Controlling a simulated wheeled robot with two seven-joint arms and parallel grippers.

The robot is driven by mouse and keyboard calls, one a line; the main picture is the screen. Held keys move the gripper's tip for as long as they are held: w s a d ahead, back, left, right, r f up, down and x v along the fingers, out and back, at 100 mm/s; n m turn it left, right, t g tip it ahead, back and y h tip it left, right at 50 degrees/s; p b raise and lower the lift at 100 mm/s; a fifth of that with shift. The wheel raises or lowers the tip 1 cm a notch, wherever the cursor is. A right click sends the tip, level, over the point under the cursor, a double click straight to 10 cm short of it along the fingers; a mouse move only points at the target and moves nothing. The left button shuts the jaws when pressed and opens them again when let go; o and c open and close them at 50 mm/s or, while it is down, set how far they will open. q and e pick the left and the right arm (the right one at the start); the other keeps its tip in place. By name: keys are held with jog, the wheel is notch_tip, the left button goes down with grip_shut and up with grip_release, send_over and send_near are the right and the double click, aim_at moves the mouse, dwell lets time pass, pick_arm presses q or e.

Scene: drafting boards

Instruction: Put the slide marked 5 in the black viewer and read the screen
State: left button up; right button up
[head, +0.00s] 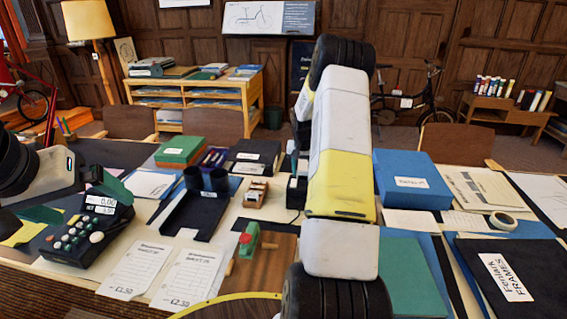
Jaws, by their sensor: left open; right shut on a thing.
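I cannot see a slide marked 5, and I cannot tell for sure which thing is the black viewer. A black tray-like thing (200,214) with two dark round cups at its back lies left of the middle. A dark box (297,190) shows partly behind my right arm. My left gripper (79,201) is over the left end of the table, its dark green fingers apart, near a black keyed device (88,232) with a small lit display. My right arm runs up the middle of the view and hides what is behind it; its gripper does not show.
Price sheets (136,269) lie at the front left. A green and red tool (249,240) sits on a brown board. A tan toy car (256,193) is behind it. A blue box (411,180), a tape roll (503,221) and a black folder (510,275) fill the right.

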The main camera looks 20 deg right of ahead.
jog(key=o, duration=1.4)
jog(key=shift+c, duration=0.2)
jog(key=shift+r, duration=0.1)
jog(key=v, duration=0.7)
jog(key=shift+r, duration=0.3)
